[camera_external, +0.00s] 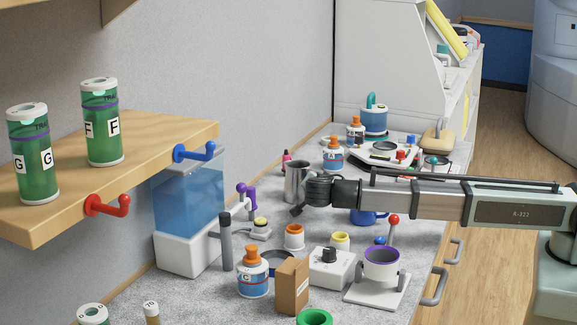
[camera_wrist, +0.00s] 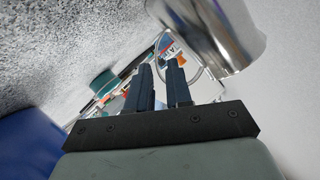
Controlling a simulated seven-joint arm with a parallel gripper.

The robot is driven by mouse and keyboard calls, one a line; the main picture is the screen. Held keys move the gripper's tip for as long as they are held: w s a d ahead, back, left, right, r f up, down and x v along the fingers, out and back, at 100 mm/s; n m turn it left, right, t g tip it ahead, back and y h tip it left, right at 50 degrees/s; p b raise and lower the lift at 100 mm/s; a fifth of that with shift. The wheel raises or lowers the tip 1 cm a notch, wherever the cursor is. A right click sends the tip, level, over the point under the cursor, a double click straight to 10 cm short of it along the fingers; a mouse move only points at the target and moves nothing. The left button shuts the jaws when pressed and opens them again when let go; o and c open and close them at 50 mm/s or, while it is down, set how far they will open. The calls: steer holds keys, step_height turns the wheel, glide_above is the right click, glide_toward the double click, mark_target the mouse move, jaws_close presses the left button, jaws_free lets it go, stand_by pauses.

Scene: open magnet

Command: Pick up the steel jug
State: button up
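The steel jug (camera_external: 297,180) stands upright on the grey speckled counter, near the wall. In the wrist view the shiny jug (camera_wrist: 222,35) fills the upper right, tilted in the picture, with its thin loop handle facing the fingers. My gripper (camera_external: 300,205) is at the jug's near right side in the external view, overlapping its lower part. In the wrist view my gripper (camera_wrist: 164,78) has its two dark fingers apart, with a gap between them.
A water tank (camera_external: 188,210) stands left of the jug. A blue object (camera_external: 368,217) sits under my arm. A wooden shelf (camera_external: 165,130) overhangs at left.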

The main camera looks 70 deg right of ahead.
steer(key=x, duration=0.3)
steer(key=shift+d+f, duration=0.1)
steer(key=shift+d, duration=0.1)
jaws_close()
stand_by(1.3)
